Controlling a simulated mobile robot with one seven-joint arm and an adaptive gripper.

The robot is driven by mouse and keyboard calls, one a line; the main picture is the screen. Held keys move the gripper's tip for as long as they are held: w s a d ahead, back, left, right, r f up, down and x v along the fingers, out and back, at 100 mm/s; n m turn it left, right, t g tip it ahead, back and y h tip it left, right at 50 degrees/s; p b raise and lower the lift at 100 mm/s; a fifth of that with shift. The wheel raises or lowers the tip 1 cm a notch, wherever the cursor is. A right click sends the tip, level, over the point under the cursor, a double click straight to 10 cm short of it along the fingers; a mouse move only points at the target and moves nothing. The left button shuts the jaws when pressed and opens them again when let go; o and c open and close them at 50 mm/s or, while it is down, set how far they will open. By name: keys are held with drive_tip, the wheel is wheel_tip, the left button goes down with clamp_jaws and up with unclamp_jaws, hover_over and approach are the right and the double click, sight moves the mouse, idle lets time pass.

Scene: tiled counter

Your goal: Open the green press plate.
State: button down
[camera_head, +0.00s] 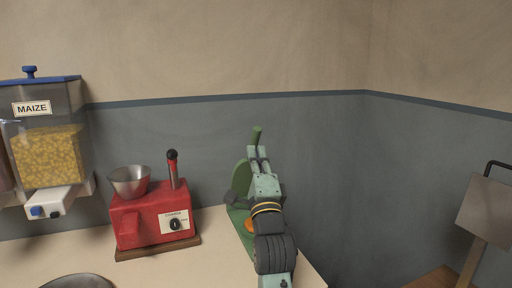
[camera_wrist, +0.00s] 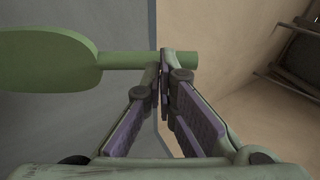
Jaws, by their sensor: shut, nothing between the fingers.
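The green press stands on the counter's right end. Its round press plate (camera_head: 241,178) is raised and tilted steeply up from the green base (camera_head: 237,217), and its handle (camera_head: 257,134) points upward. Something orange (camera_head: 249,225) shows on the base, partly hidden by my arm. My gripper (camera_head: 258,153) is shut and empty beside the handle. In the wrist view the plate (camera_wrist: 45,60) is at the left, and its handle (camera_wrist: 182,60) runs right past my shut fingertips (camera_wrist: 163,72). I cannot tell whether they touch it.
A red machine (camera_head: 153,214) with a metal bowl (camera_head: 129,181) and a black-topped lever (camera_head: 173,169) stands left of the press. A maize dispenser (camera_head: 48,140) hangs at the far left. A grey board (camera_head: 487,213) stands at the right. Walls meet behind the press.

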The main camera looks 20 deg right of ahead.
drive_tip(key=shift+w+d+r, duration=0.1)
drive_tip(key=shift+w+r, duration=0.2)
drive_tip(key=shift+w, duration=0.25)
drive_tip(key=shift+w+r+p, duration=0.1)
drive_tip(key=shift+r+p, duration=0.05)
drive_tip(key=shift+p, duration=0.2)
drive_tip(key=shift+n+g+y, duration=0.3)
drive_tip(key=shift+g+y, duration=0.1)
drive_tip(key=shift+g, duration=0.4)
drive_tip(key=p+x, duration=0.4)
drive_tip(key=a+r+p+x, duration=0.1)
drive_tip(key=p+x, duration=0.1)
drive_tip(key=shift+w+a+r, duration=0.1)
drive_tip(key=shift+a, duration=0.05)
drive_tip(key=shift+w, duration=0.3)
drive_tip(key=shift+s+f, duration=0.1)
drive_tip(key=shift+f, duration=0.1)
